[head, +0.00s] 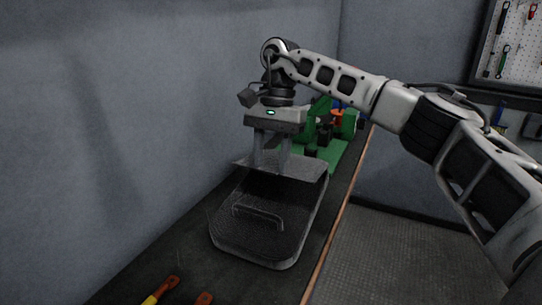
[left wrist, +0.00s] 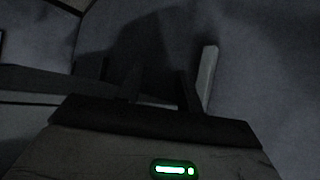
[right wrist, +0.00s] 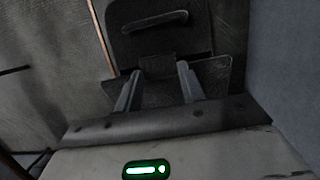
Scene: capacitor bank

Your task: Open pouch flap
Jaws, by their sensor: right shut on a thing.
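The dark grey pouch (head: 262,250) lies on the bench with a curved handle on its face; it also shows in the right wrist view (right wrist: 160,38). Its flap (head: 301,168) is a flat grey sheet at the far end, lifted at an angle above the dark pouch body. My right gripper (head: 270,165) comes down from above and is shut on the flap, with a finger on either side of its raised tab (right wrist: 157,66). My left gripper (left wrist: 157,85) shows only in the dark left wrist view, its fingers apart with nothing seen between them.
Green and black parts (head: 325,135) stand on the bench behind the pouch. Yellow and red tool handles (head: 160,290) lie at the near end. A grey wall runs along the left, and the bench edge (head: 337,215) is on the right. A pegboard hangs at upper right.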

